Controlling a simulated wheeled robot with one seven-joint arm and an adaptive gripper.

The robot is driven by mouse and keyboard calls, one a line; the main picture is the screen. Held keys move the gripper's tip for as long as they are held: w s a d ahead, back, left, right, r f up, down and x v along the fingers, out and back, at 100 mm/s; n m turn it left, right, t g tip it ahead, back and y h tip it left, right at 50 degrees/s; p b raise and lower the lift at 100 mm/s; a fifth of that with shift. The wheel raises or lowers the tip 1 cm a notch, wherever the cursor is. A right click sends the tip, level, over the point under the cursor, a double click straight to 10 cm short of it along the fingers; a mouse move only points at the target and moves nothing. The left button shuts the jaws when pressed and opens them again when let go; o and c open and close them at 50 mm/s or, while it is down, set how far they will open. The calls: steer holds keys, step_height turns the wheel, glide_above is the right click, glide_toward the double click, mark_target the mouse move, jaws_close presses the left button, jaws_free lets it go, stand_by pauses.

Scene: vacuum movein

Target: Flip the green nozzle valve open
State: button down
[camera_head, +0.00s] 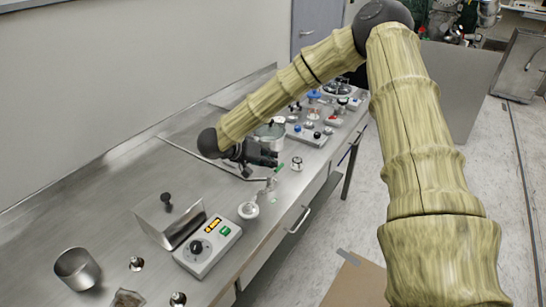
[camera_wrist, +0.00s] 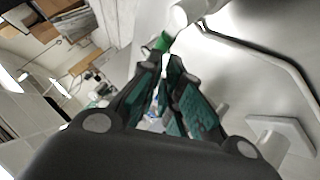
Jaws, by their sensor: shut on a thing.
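The green nozzle valve (camera_head: 279,168) is a small green lever above a pale metal nozzle fitting (camera_head: 268,186) near the counter's front edge. My gripper (camera_head: 274,161) is at the lever, reaching in from the left. In the wrist view, the green lever (camera_wrist: 161,43) shows just beyond my gripper (camera_wrist: 164,66), whose fingertips are close together on its end. The lever's gripped end is hidden between the fingers. The pale fitting (camera_wrist: 189,12) is at the top of that view.
A metal cup (camera_head: 76,268) is at the lower left. A pot (camera_head: 270,134) stands behind my gripper. Bare counter (camera_head: 110,215) lies left.

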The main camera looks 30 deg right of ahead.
steer(key=shift+a+f, duration=0.25)
steer(key=shift+f, duration=0.1)
steer(key=w+a+r+p, duration=0.2)
steer(key=w+a+r, duration=0.1)
steer(key=a+r, duration=0.5)
steer(key=shift+a+r, duration=0.4)
steer(key=shift+r, duration=0.45)
